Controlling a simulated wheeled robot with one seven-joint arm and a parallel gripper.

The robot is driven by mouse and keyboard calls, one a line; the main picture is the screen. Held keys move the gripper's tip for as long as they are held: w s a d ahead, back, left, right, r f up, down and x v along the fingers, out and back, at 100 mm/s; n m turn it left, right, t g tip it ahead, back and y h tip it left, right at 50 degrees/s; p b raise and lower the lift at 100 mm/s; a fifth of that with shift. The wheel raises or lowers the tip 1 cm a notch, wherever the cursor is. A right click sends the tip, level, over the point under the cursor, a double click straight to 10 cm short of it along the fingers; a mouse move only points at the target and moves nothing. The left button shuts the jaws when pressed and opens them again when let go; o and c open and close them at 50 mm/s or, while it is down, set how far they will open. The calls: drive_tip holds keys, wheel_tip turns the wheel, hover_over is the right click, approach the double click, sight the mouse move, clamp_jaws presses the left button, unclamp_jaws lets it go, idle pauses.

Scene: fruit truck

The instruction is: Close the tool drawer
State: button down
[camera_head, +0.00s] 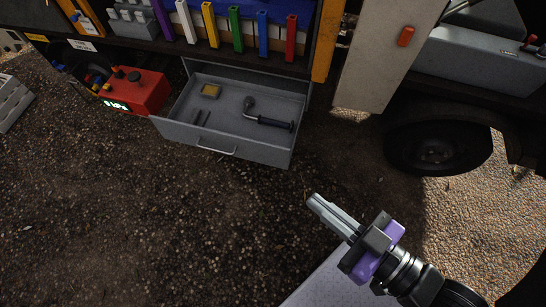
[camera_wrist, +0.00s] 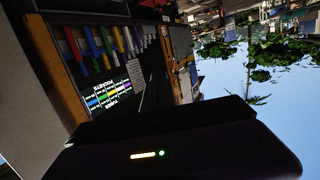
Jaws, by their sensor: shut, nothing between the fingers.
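The grey tool drawer (camera_head: 180,133) is pulled out from under the truck's shelf in the head view. Its front panel carries a small handle (camera_head: 216,150). My gripper (camera_head: 318,202) is shut and empty. It is to the right of and nearer than the drawer front, apart from it, with its fingers pointing up and left. The drawer does not show in the wrist view.
A shelf with coloured upright holders (camera_head: 236,30) runs above the drawer; they also show in the wrist view (camera_wrist: 95,45). A red device (camera_head: 133,92) sits just left of the drawer. A truck wheel (camera_head: 437,140) stands at right. The gravel in front is clear.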

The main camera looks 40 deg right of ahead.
drive_tip(key=w+a+f+m+t+h+b, duration=0.3)
drive_tip(key=w+f+m+h+b, duration=0.1)
drive_tip(key=w+f+m+b, duration=0.6)
drive_tip(key=w+a+f+m+t+h+b, duration=0.25)
drive_tip(key=w+f+m+b, duration=0.45)
drive_tip(key=w+f, duration=0.5)
drive_tip(key=m+g+h+b, duration=0.3)
drive_tip(key=m+g+h, duration=0.6)
drive_tip(key=m+g, duration=0.35)
approach(280, 149)
drive_tip(key=shift+t, duration=0.4)
drive_tip(key=x, duration=0.7)
drive_tip(key=shift+s+f+b, duration=0.15)
drive_tip(key=shift+s+b, duration=0.05)
drive_tip(key=shift+b, duration=0.15)
drive_tip(key=shift+d, duration=0.15)
